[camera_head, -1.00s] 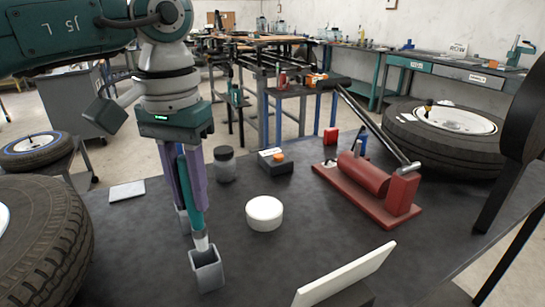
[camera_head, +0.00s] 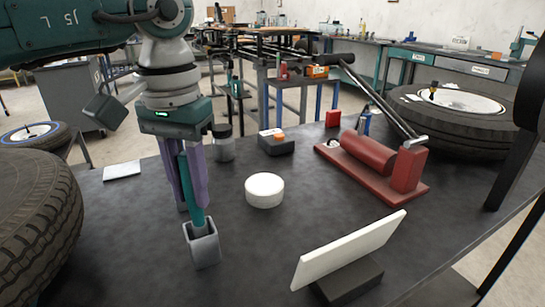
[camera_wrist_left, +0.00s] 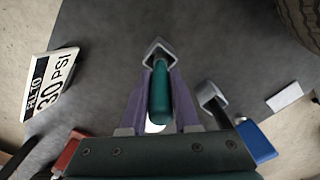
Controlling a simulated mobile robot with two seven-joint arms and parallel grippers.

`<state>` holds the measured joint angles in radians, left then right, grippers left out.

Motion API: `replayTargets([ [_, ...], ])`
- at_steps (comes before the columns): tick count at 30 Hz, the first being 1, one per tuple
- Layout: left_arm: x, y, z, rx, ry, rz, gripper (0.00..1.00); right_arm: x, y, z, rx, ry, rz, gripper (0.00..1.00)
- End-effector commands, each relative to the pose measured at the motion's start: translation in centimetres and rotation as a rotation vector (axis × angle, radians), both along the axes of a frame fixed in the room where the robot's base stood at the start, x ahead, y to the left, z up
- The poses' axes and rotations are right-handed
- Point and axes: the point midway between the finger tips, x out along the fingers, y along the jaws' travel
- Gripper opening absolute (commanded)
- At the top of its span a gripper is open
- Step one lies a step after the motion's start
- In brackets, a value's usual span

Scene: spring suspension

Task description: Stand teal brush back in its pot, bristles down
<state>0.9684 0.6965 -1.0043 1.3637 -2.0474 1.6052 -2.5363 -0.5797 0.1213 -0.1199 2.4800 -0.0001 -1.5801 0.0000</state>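My left gripper (camera_head: 187,185) has purple fingers and is shut on the teal brush (camera_head: 196,207), one finger on each side of its handle. The brush is nearly upright, handle up. Its lower end is inside the square grey pot (camera_head: 205,250), and its bristles are hidden by the pot walls. In the left wrist view, the teal brush (camera_wrist_left: 160,92) lies between the fingers (camera_wrist_left: 157,105), its far end at the mouth of the grey pot (camera_wrist_left: 153,46). My right gripper is not in view.
A second grey pot (camera_wrist_left: 208,91) with a dark handle stands close by. A white round tub (camera_head: 264,191) is to the right, a lidded jar (camera_head: 223,145) behind. A white sign (camera_head: 350,248) and a red spring tool (camera_head: 370,170) stand further right. A tire (camera_head: 35,225) is left.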

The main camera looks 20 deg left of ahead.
Motion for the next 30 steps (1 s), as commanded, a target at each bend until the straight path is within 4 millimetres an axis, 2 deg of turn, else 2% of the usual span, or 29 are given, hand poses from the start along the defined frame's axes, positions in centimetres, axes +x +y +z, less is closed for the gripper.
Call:
replayTargets([
  [1, 0.0, 0.0, 0.0, 0.0, 0.0, 0.0, 0.35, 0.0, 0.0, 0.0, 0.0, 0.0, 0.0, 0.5],
  [9, 0.0, 0.0, 0.0, 0.0, 0.0, 0.0, 0.64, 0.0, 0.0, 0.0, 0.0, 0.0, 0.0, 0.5],
  [18, 0.0, 0.0, 0.4, 0.0, -0.001, -0.001, 0.64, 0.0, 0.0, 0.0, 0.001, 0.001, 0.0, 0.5],
  [22, 0.1, 0.0, 2.1, 0.0, -0.004, -0.002, 0.64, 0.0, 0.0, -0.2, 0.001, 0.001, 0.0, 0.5],
  [30, 0.0, 0.0, 7.5, 0.0, -0.006, -0.001, 0.64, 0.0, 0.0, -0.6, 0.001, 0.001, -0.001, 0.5],
])
